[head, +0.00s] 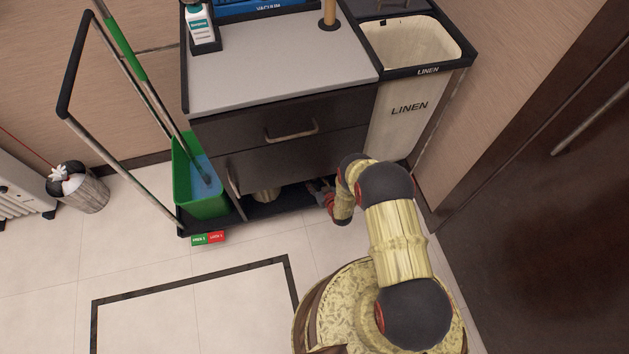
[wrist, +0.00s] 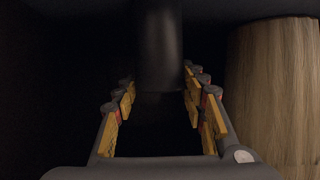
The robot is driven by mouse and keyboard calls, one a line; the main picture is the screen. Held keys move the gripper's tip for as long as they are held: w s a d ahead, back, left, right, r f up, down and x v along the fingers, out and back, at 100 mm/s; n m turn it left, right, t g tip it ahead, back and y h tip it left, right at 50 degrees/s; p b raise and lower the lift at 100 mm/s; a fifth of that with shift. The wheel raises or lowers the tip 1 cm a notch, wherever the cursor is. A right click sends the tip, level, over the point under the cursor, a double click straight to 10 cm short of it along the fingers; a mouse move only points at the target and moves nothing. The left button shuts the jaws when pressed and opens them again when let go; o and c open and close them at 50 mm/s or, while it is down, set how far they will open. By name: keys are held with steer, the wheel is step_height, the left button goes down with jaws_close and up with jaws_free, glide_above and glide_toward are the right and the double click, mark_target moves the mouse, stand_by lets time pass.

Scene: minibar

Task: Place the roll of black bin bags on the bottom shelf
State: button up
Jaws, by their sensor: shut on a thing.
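My gripper (wrist: 160,82) shows in the wrist view with a finger on each side of a dark, smooth cylinder, the roll of black bin bags (wrist: 158,45). It is shut on the roll, whose far end fades into shadow. In the head view my gripper (head: 322,192) reaches under the cart's drawers at the right part of the bottom shelf (head: 284,207). The roll cannot be made out there. The gap between the roll and the shelf is too dark to judge.
A wood-toned, rounded thing (wrist: 275,90) stands close right of my gripper. A pale yellowish thing (head: 265,194) sits on the shelf, left of my gripper. The drawers (head: 280,135) overhang the shelf. A green bucket (head: 200,185) is at left, the linen bin (head: 405,110) at right.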

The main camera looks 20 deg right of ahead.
steer(key=shift+f, duration=0.15)
steer(key=o, duration=1.2)
steer(key=shift+o, duration=0.4)
steer(key=shift+s+r, duration=0.25)
steer(key=p+v, duration=0.4)
steer(key=v, duration=0.7)
steer(key=shift+s+r, duration=0.15)
steer(key=shift+s, duration=0.05)
